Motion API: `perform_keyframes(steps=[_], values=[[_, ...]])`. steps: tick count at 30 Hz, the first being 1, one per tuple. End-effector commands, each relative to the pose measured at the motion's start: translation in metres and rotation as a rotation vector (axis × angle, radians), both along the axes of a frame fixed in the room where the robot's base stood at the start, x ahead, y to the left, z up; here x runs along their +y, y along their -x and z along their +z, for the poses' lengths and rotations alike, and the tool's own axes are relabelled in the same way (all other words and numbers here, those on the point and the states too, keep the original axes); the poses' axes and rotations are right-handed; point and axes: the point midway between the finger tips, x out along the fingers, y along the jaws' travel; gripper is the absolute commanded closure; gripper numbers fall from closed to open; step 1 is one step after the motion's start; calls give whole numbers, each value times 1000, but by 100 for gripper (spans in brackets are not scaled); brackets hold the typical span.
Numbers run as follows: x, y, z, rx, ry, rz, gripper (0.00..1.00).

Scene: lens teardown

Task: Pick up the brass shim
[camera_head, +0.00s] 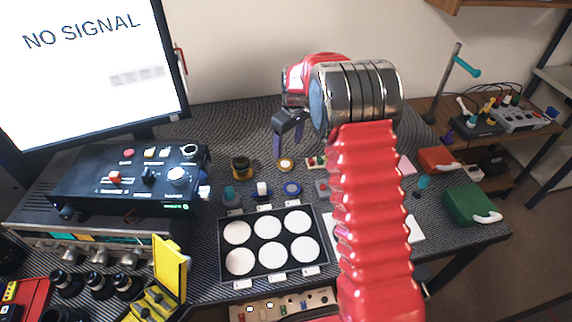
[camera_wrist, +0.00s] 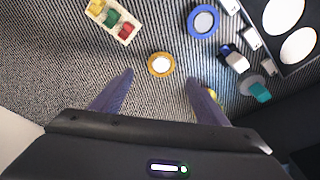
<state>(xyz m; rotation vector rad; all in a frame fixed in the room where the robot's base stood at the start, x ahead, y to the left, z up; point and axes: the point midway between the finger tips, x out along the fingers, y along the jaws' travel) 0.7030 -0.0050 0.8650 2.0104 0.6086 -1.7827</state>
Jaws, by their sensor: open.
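The brass shim (camera_head: 286,164) looks like a small gold ring with a pale centre, lying flat on the ribbed dark mat. In the wrist view the brass shim (camera_wrist: 161,65) sits just beyond the fingertips, about midway between them. My gripper (camera_head: 288,149) is open and empty, pointing down above the shim in the head view. In the wrist view my gripper (camera_wrist: 159,77) shows both fingers spread with bare mat between them. No contact with the shim shows.
A blue ring (camera_wrist: 203,21) and a white-and-blue piece (camera_wrist: 235,60) lie right of the shim. A pale strip with coloured pieces (camera_wrist: 94,10) lies to its upper left. A black tray with white discs (camera_head: 272,276) stands in front. A dark brass-coloured part (camera_head: 241,168) stands left.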

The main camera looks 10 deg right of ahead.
Motion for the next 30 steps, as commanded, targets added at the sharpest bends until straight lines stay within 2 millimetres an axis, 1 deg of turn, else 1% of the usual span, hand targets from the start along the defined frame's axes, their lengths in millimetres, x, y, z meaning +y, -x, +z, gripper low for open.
perform_keyframes(steps=[1, 3, 6, 16, 19, 30], values=[[1, 0, -8, 3, -1, 0, 32], [1, -1, -16, 1, 0, 0, 32], [2, -2, -22, 1, 0, 0, 32], [2, -2, -23, 0, 0, 0, 32], [3, -2, -27, 0, -1, 1, 32], [7, -4, -70, 0, -1, 1, 32]])
